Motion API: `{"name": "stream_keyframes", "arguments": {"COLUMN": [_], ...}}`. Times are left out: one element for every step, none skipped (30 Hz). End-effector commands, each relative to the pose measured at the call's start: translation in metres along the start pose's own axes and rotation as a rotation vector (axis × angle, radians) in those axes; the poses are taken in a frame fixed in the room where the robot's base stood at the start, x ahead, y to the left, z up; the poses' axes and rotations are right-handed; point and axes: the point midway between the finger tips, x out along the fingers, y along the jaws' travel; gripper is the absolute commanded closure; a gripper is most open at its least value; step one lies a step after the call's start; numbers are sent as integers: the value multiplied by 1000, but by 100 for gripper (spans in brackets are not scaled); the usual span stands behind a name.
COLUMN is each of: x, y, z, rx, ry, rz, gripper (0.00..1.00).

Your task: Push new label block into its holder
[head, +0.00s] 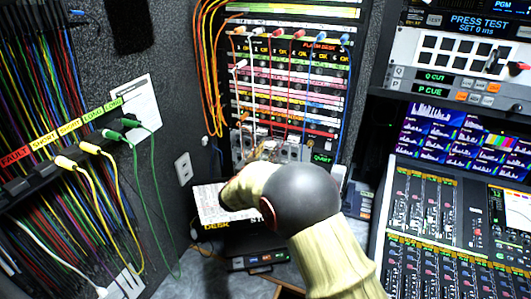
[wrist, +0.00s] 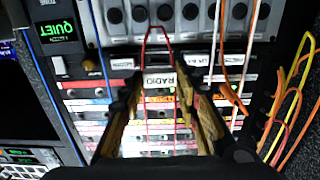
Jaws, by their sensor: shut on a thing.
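The white label block (wrist: 160,80) marked RADIO shows in the wrist view between my gripper's fingertips (wrist: 157,88). My gripper is shut on it, one finger on each side. In the head view my gripper (head: 262,150) is at the lower part of the rack, and the block cannot be made out.
Orange cables (wrist: 235,95) hang just right of my gripper. The mixing desk (head: 430,235) stands right of my arm.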

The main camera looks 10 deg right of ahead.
Motion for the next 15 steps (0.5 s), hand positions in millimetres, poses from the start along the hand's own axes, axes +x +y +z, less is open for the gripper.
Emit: {"name": "stream_keyframes", "arguments": {"x": [5,8,11,14,17,21,23,25,28,30,32,34,36,37,38], "y": [0,0,1,1,1,1,1,1,0,0,0,0,0,0,0], "z": [0,0,0,0,0,0,1,1,0,0,0,0,0,0,0], "rx": [0,1,1,1,1,0,0,0,0,0,0,0,0,0,0], "ry": [0,0,0,0,0,0,0,0,0,0,0,0,0,0,0], "rz": [1,1,1,2,2,2,1,1,0,0,0,0,0,0,0], "gripper": [100,100,100,100,100,100,100,100,100,100,100,100,100,100,100]}}
